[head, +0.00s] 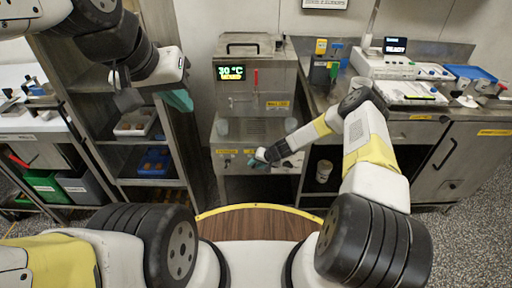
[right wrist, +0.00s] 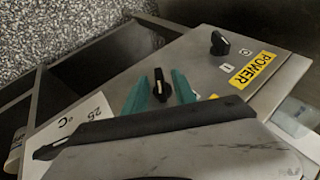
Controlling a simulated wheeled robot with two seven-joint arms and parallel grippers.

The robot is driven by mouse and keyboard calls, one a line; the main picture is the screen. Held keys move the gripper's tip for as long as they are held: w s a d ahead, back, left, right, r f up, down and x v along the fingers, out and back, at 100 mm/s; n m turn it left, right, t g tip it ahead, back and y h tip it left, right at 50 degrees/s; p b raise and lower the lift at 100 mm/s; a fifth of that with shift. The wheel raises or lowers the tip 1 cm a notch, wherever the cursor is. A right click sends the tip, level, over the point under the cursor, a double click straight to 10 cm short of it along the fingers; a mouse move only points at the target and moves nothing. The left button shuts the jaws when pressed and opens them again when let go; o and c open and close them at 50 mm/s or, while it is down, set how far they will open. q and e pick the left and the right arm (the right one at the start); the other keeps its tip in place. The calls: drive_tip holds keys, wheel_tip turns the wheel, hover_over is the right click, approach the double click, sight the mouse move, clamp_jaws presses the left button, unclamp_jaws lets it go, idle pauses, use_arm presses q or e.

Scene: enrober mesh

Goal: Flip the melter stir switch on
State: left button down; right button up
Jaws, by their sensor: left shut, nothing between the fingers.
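The melter (head: 256,95) is a steel machine in the middle of the head view, with a green 30 °C display and a red lever. My right gripper (head: 260,158) is at its front panel. In the right wrist view, the teal fingers of the right gripper (right wrist: 161,92) are open on either side of a black switch knob (right wrist: 159,76), with no clear grip on it. That knob's label is mostly hidden by the gripper body. A second black knob (right wrist: 219,43) sits beside the yellow POWER label (right wrist: 253,69). My left gripper (head: 178,99) is shut and empty before the shelves.
A steel shelf rack (head: 115,150) with trays stands left of the melter. A counter (head: 410,132) with a white device and a blue tray (head: 470,73) is to the right. A wooden surface with a yellow edge (head: 258,206) lies in front of the melter.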

drive_tip(key=v, duration=0.7)
drive_tip(key=shift+r, duration=0.3)
drive_tip(key=shift+s+d, duration=0.1)
drive_tip(key=shift+s, duration=0.05)
